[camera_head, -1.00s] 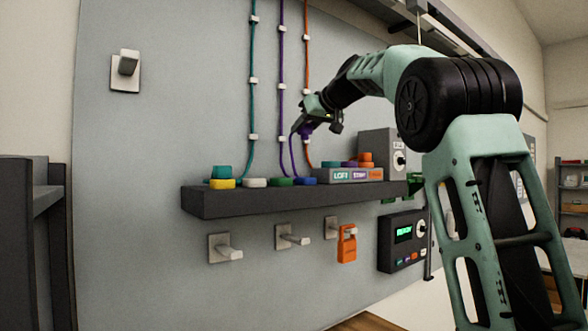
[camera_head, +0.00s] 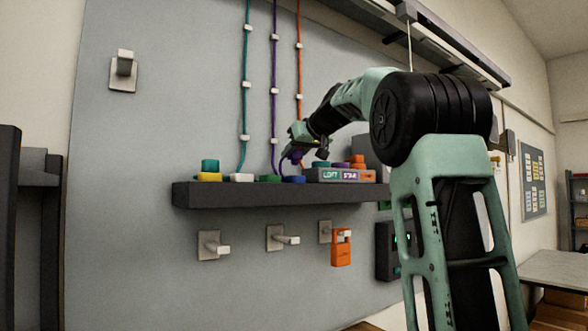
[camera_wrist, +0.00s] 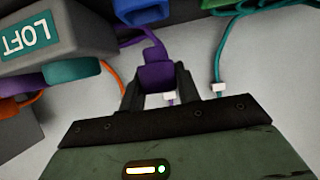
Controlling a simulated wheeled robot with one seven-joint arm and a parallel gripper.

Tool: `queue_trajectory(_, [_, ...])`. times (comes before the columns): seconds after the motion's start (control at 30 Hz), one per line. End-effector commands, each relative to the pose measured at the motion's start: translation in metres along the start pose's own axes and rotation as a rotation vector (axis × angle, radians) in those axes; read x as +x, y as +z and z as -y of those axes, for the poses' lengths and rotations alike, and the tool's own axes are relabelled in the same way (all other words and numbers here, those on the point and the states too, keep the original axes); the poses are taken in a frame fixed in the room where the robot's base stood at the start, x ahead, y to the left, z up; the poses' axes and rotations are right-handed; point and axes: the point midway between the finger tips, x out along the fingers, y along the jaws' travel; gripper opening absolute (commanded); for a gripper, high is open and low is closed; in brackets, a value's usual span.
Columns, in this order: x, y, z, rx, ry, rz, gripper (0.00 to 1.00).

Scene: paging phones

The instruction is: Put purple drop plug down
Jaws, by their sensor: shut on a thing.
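My gripper (camera_head: 302,154) is shut on the purple drop plug (camera_wrist: 160,75), which shows between the fingertips in the wrist view. In the head view the plug (camera_head: 293,154) is a small purple shape just above the shelf, left of the labelled box. A purple cord (camera_head: 274,110) runs up the wall from it. The dark shelf (camera_head: 260,196) lies below my gripper. A blue piece (camera_head: 293,179) on the shelf is close beneath the plug. Whether the plug touches anything below cannot be told.
A grey box marked LOFT (camera_head: 335,175) carries coloured caps beside my gripper. Yellow (camera_head: 208,177), white (camera_head: 241,178) and green (camera_head: 270,179) pieces stand along the shelf. An orange tag (camera_head: 341,250) hangs on a peg below. Teal and orange cords run up the wall.

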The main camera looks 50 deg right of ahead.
Motion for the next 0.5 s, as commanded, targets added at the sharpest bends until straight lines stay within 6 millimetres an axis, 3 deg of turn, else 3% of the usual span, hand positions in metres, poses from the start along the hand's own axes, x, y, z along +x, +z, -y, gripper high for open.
queue_trajectory(0.3, [0.015, 0.032, 0.000, 0.002, -0.001, 0.000, 0.09])
queue_trajectory(0.5, [0.017, 0.034, 0.000, 0.000, 0.001, -0.001, 0.09])
